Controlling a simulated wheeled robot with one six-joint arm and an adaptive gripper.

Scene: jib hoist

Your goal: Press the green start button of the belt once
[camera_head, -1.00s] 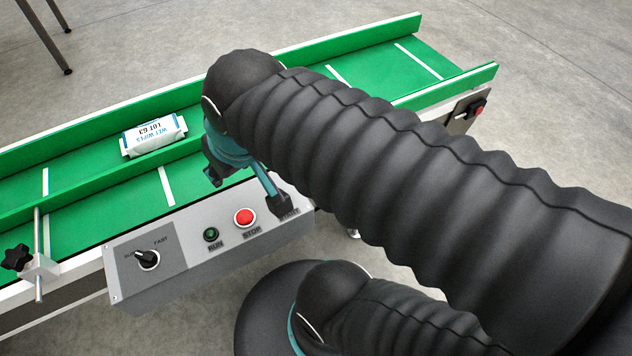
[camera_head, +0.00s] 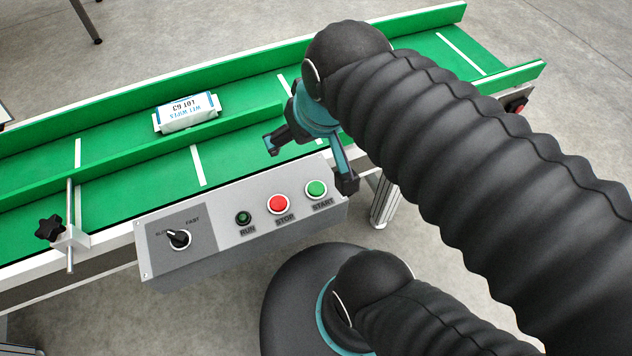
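The green start button (camera_head: 316,188) is at the right end of the grey control box (camera_head: 215,256), above the label START. It is uncovered in the head view. The red stop button (camera_head: 278,204) is to its left, and the small dark green run lamp (camera_head: 243,218) is further left. My gripper (camera_head: 309,166) is above the box's right end, with its two fingers spread apart and nothing seen between them. One fingertip is just right of the start button; the other is over the belt. I cannot tell how high the fingertips are or whether they touch anything.
The green belt (camera_head: 130,196) runs behind the box with raised side rails. A white wet wipes pack (camera_head: 187,113) lies on it. A black knob (camera_head: 50,228) and rod stand at the left. A speed dial (camera_head: 179,239) is on the box.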

